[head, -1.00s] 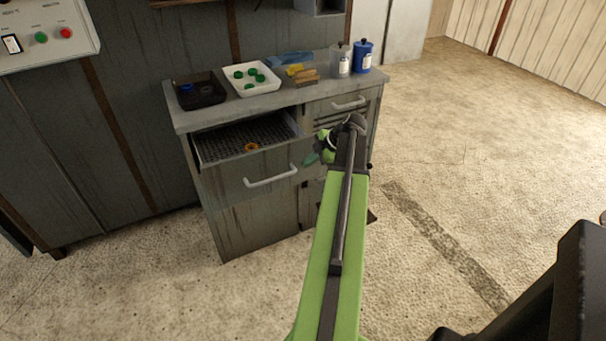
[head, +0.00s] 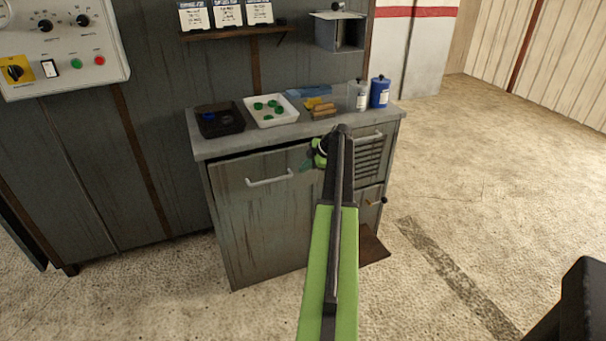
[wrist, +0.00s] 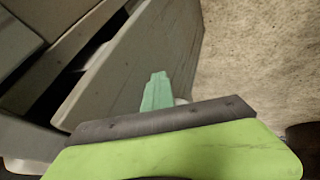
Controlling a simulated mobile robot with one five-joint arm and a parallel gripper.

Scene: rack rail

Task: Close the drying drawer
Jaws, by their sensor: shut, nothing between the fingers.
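The drying drawer (head: 235,180) is the wide grey front with a pale bar handle (head: 270,178) on the left of the cabinet. It sits almost flush under the countertop, with a thin dark gap along its top edge. In the wrist view, a dark gap also shows behind a grey panel (wrist: 135,62) that looks like the drawer front. My gripper (head: 307,164) is shut and empty at the right end of the drawer front. Its teal fingertips (wrist: 158,90) lie over or against that panel in the wrist view; contact is unclear. My arm hides part of the cabinet.
The countertop (head: 310,130) holds a black tray (head: 235,128), a white tray (head: 285,120) with green pieces, and a blue canister (head: 380,92). A slatted drawer (head: 371,158) is at the right. A control box (head: 65,45) hangs upper left.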

